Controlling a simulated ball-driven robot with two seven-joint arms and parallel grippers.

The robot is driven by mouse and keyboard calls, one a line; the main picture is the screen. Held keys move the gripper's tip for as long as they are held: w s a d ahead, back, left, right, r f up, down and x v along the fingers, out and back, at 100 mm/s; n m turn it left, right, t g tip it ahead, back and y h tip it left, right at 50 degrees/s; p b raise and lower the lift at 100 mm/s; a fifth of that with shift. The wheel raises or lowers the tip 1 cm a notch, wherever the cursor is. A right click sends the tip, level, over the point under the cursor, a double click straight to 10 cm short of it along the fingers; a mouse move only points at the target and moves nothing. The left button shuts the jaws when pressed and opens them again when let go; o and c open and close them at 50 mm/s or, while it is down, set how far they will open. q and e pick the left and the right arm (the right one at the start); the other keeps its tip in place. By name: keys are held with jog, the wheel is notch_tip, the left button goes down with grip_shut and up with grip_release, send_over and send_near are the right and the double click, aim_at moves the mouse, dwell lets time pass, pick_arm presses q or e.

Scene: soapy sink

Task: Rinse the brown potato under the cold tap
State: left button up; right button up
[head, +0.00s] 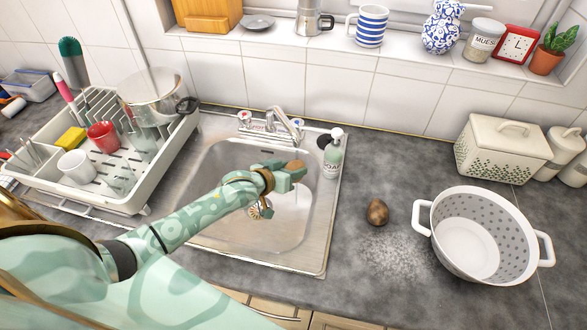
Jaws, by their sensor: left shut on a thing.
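My left gripper (290,172) is over the sink (222,160), below and in front of the tap (290,124). It is shut on a small brown thing (295,164) that looks like a potato, mostly hidden by the fingers. A faint pale streak hangs below the gripper; I cannot tell if it is running water. A second brown, rounded potato (377,212) lies on the grey worktop to the right of the sink. My right gripper is not in view.
A soap bottle (333,155) stands at the sink's right back corner. A white colander (495,262) is on the right worktop, with pale powder (388,257) beside it. A loaded dish rack (130,203) stands left. Worktop around the loose potato is mostly clear.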

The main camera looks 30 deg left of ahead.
pick_arm(q)
jog(key=shift+a, duration=0.15)
jog(key=shift+s, duration=0.1)
jog(key=shift+s+d+r+p, duration=0.1)
jog(key=shift+s+d+p, duration=0.25)
jog(key=shift+p, duration=0.15)
jog(key=s+d+p, duration=0.3)
jog(key=s+p, duration=0.1)
jog(key=s, duration=0.2)
jog(key=shift+d, duration=0.4)
dwell(0.8)
